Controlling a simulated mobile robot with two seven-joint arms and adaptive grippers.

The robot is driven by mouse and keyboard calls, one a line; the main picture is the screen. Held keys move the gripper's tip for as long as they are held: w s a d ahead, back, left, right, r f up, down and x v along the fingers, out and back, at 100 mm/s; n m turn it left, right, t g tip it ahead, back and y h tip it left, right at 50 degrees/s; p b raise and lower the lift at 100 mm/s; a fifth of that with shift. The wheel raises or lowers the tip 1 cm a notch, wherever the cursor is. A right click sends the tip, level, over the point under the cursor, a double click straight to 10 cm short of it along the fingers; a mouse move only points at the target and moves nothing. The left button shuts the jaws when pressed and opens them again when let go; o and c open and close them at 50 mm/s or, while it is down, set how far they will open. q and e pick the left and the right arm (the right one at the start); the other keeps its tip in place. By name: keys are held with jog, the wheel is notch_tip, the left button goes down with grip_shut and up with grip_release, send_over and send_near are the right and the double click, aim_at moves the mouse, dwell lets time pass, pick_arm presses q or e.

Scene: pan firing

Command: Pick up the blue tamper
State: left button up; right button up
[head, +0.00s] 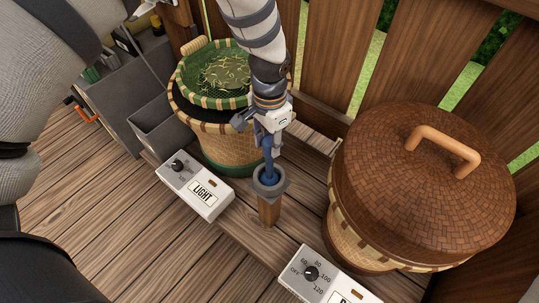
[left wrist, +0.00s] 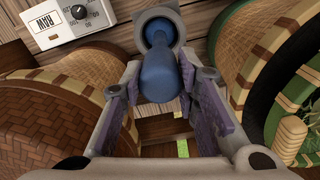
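The blue tamper (head: 268,177) stands upright with its lower end in a grey ring holder (head: 282,187) on a wooden post. My left gripper (head: 268,150) is above the holder, pointing down at the tamper, and hides its upper part in the head view. In the left wrist view the tamper (left wrist: 157,72) lies between the two spread fingers of my left gripper (left wrist: 165,88). Gaps show on both sides of it, so the gripper is open and not clamped on it. My right gripper is not in view.
A large lidded wicker basket (head: 420,180) stands close on the right. A woven basket with a green-rimmed tray (head: 232,100) stands on the left. A white LIGHT control box (head: 195,188) and a second dial box (head: 318,275) flank the post. A wooden fence (head: 335,50) is behind.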

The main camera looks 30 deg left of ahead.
pick_arm(q)
grip_shut()
notch_tip(320, 180, up, 10)
jog(key=shift+r+p, duration=0.1)
jog(key=shift+p, duration=0.75)
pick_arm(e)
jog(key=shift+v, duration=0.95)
pick_arm(q)
jog(key=shift+o, duration=0.8)
grip_release()
grip_shut()
